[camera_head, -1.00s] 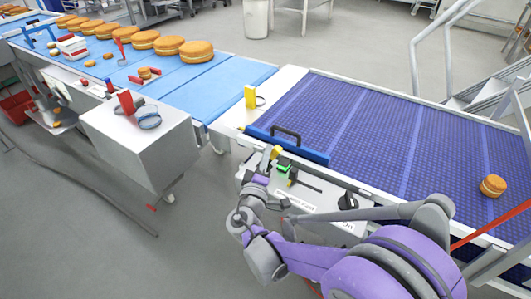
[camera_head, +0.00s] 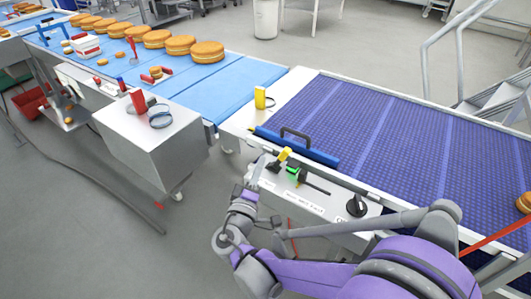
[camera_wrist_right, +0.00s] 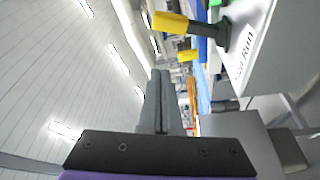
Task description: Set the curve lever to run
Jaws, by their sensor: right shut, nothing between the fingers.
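A lever with a yellow grip (camera_head: 285,154) and a dark stem stands tilted on the grey control panel (camera_head: 330,222). In the right wrist view the same yellow grip (camera_wrist_right: 170,22) is at the top, its dark base beside a label that reads "Run". My right gripper (camera_head: 257,170) is shut and empty, just left of the lever with a small gap. Its two closed fingers (camera_wrist_right: 157,100) show in the wrist view, below the yellow grip. Further small panel print is unreadable. My left gripper is not in view.
A green-marked black lever (camera_head: 293,173) and a black rotary knob (camera_head: 356,205) sit on the same panel. The purple belt (camera_head: 400,150) lies behind, with a blue bar (camera_head: 300,147) at its edge.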

